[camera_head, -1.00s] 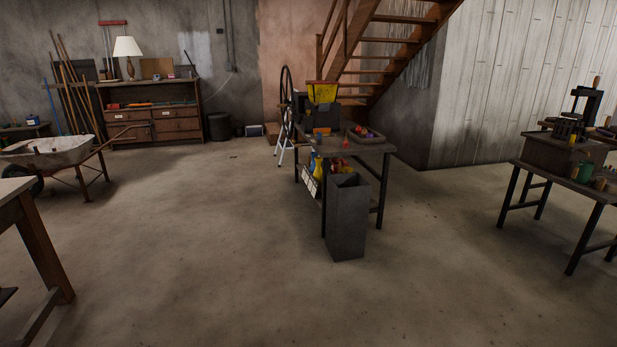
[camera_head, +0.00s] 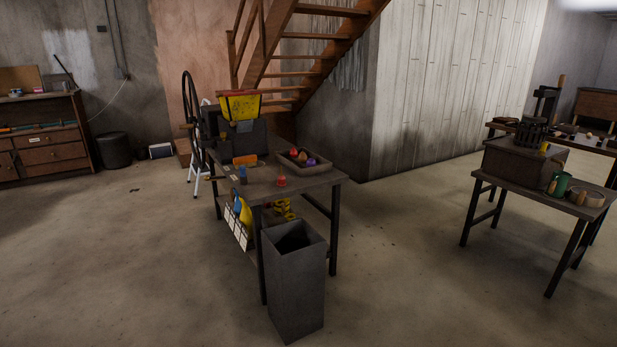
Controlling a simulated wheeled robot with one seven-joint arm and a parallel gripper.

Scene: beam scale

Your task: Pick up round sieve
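A round, shallow, light-brown rimmed thing that looks like the round sieve (camera_head: 586,198) lies on the right-hand table (camera_head: 533,187), near its right end. A green cup (camera_head: 559,184) stands just left of it. A small tan item stands close to its near side. The sieve is small in view, so its mesh cannot be made out. My gripper is not in view.
A middle table (camera_head: 318,181) holds a yellow-and-red hopper (camera_head: 240,105) and a tray of coloured things (camera_head: 300,158). A tall grey bin (camera_head: 295,290) stands before it. A wooden box (camera_head: 515,160) sits on the right-hand table. Open floor lies between the tables.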

